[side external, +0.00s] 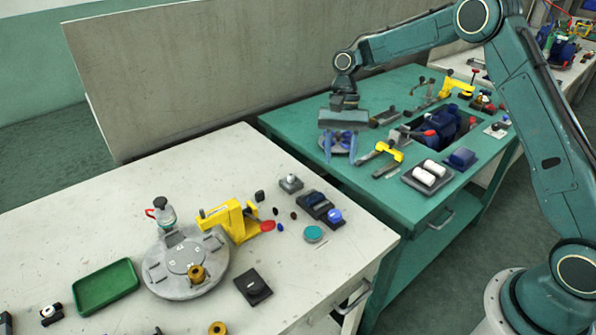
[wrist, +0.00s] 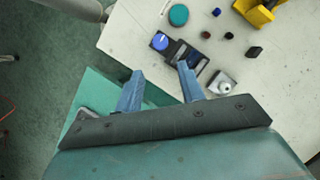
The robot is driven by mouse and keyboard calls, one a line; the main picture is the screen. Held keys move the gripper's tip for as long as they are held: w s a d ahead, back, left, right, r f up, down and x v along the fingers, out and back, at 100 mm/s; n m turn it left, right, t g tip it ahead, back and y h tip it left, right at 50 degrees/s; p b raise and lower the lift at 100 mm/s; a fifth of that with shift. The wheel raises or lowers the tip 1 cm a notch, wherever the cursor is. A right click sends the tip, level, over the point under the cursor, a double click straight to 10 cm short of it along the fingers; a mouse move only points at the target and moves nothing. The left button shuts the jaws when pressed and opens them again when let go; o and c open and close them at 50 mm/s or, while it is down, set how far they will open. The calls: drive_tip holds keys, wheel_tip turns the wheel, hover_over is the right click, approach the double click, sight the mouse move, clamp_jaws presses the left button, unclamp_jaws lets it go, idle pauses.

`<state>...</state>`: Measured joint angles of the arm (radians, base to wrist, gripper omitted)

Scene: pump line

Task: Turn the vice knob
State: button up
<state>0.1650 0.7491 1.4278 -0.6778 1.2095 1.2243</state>
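A yellow vice (side external: 238,218) stands on the white table, with a red knob-like part (side external: 267,226) at its right end. In the wrist view only part of the yellow vice (wrist: 257,11) shows, at the top right edge; its red part is not in sight there. Another yellow vice-like clamp (side external: 385,152) sits on the green table; I cannot tell which one is meant. My gripper (side external: 340,146) is over the near-left part of the green table, apart from both. Its two blue fingers (wrist: 160,72) are spread with nothing between them.
A dark device with a blue knob (wrist: 160,41) and a small grey block (wrist: 222,84) lie near the white table edge. A round grey turntable (side external: 187,285) and a green tray (side external: 105,286) are farther left. Several tools crowd the green table (side external: 290,121).

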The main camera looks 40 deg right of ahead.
sight(335, 213)
drive_tip(key=shift+f, duration=0.2)
drive_tip(key=x, duration=1.3)
drive_tip(key=shift+s+a+f, duration=0.1)
drive_tip(key=shift+f, duration=0.25)
drive_tip(key=c, duration=0.7)
